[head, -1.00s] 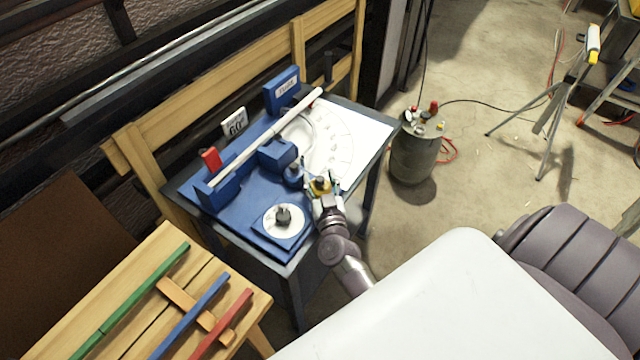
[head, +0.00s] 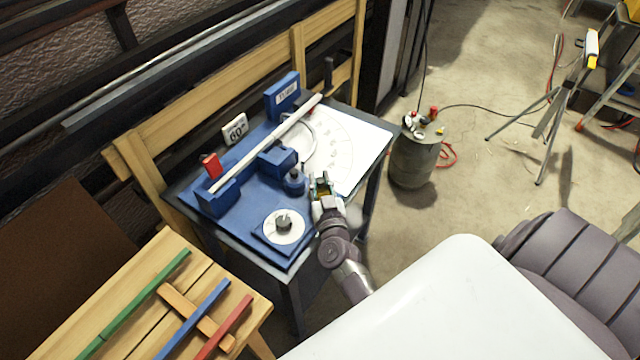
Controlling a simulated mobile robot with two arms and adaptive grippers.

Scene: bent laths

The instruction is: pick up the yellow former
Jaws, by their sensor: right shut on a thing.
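The yellow former (head: 322,193) shows as a small yellow-orange piece, mostly hidden between the fingers of my right gripper (head: 322,184). My right gripper is shut on it, over the front right part of the blue bending jig (head: 240,210). I cannot tell whether the former is clear of the surface under it. A dark blue round piece (head: 293,183) is just left of the gripper. A white disc with a grey knob (head: 284,224) lies front left of the gripper. My left gripper is not in view.
A wooden bench (head: 150,270) with green, blue and red laths stands front left. A grey tank (head: 414,158) stands right of the table.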

